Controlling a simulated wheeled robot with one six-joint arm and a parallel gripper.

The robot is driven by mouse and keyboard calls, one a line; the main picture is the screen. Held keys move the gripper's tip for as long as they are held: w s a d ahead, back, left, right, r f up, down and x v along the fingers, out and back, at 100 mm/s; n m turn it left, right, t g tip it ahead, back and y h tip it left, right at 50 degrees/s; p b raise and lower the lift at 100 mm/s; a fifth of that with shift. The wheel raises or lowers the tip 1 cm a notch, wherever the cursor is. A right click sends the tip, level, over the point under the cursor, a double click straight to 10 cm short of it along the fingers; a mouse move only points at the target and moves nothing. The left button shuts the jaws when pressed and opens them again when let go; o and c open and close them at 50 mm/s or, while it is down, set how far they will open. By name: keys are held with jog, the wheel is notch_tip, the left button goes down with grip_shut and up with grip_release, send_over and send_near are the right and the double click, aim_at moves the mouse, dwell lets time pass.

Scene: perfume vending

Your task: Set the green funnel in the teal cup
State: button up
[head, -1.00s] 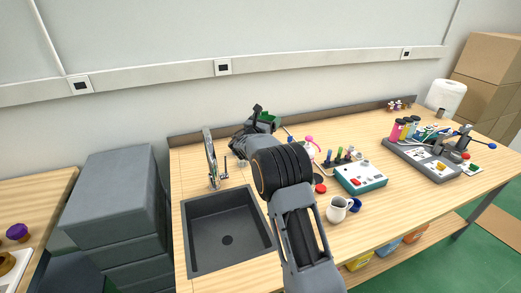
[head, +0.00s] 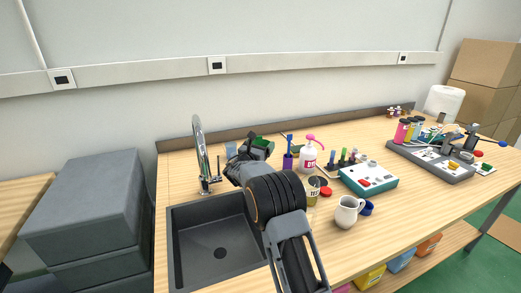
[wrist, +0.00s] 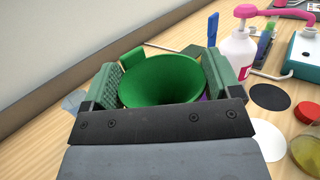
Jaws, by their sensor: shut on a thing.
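The green funnel (wrist: 160,80) is held between the jaws of my gripper (wrist: 163,74), its wide mouth facing the wrist camera. In the head view the green funnel (head: 263,144) shows at the end of my gripper (head: 258,148), above the back of the bench near the tap. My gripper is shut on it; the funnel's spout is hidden. A pale blue see-through object (head: 231,150), perhaps the teal cup, stands just left of my gripper. It also shows partly, behind the left jaw, in the wrist view (wrist: 74,101). I cannot tell its full shape.
A purple holder (head: 288,162) and a white pump bottle (head: 308,158) with a pink top stand right of my gripper. A curved tap (head: 199,145) and sink (head: 215,245) lie to the left. A white jug (head: 347,212) and teal-sided device (head: 370,179) are farther right.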

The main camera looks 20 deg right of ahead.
jog(key=shift+f, duration=0.25)
jog(key=shift+f+b, duration=3.15)
jog(key=shift+f, duration=1.3)
jog(key=o, duration=0.7)
jog(key=shift+o, duration=0.2)
